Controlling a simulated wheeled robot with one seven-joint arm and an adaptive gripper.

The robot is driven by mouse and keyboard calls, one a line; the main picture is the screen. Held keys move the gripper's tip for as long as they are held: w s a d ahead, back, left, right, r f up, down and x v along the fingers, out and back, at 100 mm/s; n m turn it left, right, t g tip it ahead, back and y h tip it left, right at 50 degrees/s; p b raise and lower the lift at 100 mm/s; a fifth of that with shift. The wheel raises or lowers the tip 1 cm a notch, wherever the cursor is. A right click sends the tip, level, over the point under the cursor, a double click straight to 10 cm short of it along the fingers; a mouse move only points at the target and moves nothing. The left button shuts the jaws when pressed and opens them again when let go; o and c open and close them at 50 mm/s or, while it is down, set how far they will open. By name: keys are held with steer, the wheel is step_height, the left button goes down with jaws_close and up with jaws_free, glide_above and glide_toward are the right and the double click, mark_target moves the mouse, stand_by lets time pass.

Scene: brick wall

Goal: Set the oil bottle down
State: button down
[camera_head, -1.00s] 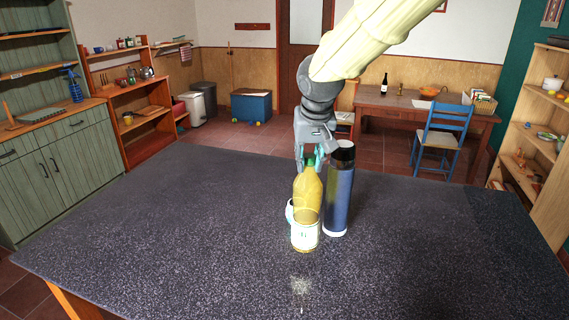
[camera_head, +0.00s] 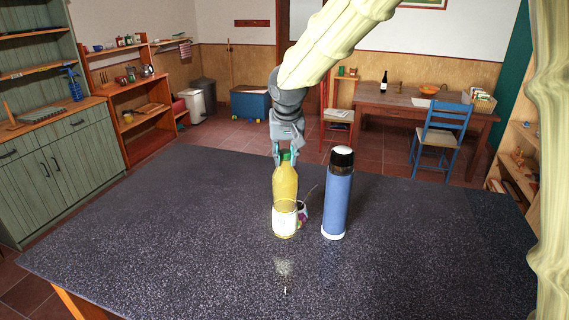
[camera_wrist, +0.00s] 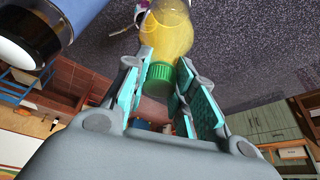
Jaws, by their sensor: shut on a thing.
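The oil bottle (camera_head: 286,186) is yellow with a green cap and looks upright on the dark table. My gripper (camera_head: 284,158) is above it, shut on its top near the cap. In the wrist view the yellow bottle (camera_wrist: 166,35) and its green cap (camera_wrist: 159,77) show between my gripper's fingers (camera_wrist: 168,88).
A blue flask (camera_head: 337,200) with a black top stands just right of the bottle. The speckled dark table (camera_head: 150,220) is clear to the left and in front.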

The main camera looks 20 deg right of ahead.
steer(key=shift+w+f+p, duration=0.1)
steer(key=shift+f+p, duration=0.7)
steer(key=shift+f, duration=1.1)
steer(key=c, duration=1.2)
jaws_free()
steer(key=shift+o, duration=0.2)
steer(key=shift+r, duration=0.25)
